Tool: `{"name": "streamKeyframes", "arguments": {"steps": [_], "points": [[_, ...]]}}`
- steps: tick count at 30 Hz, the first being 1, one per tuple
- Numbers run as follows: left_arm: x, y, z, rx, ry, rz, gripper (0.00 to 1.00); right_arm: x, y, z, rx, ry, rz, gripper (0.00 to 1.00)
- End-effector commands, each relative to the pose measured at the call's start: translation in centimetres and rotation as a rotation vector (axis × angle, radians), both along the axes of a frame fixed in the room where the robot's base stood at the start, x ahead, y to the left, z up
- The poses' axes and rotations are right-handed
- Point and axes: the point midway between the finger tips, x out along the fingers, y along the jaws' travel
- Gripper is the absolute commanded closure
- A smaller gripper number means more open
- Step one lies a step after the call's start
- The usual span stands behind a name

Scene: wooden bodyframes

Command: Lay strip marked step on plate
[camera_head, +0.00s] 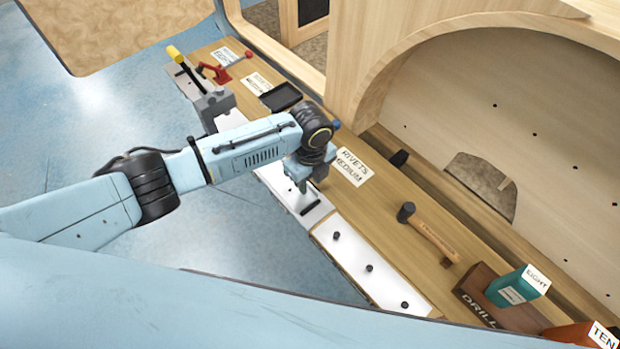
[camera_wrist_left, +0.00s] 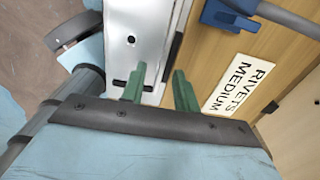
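A long white plate (camera_head: 355,262) with several dark studs lies along the bench's near edge. A white piece (camera_head: 272,180) continues its line to the upper left and runs under my left arm. In the left wrist view a white metal piece with a dark hole (camera_wrist_left: 140,20) lies beyond the fingers. I can read no "step" mark in either view, so I cannot tell which piece is the strip. My left gripper (camera_head: 301,186) points down over the white pieces, close to a short dark bar (camera_head: 311,207). My right gripper is out of view.
A "RIVETS MEDIUM" label (camera_head: 352,167) lies on the wooden bench beside my left gripper. A red clamp (camera_head: 216,73) and a dark tray (camera_head: 281,97) are farther up the bench.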

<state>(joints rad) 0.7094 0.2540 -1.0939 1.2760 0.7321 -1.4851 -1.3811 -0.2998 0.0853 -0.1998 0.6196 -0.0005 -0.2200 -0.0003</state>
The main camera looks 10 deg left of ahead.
Motion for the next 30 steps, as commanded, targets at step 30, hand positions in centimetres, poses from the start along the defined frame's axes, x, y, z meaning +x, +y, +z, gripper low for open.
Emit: {"name": "streamKeyframes", "arguments": {"steps": [30], "points": [[0.0, 0.0, 13.4, 0.001, -0.001, 0.001, 0.69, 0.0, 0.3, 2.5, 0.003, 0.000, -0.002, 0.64]]}}
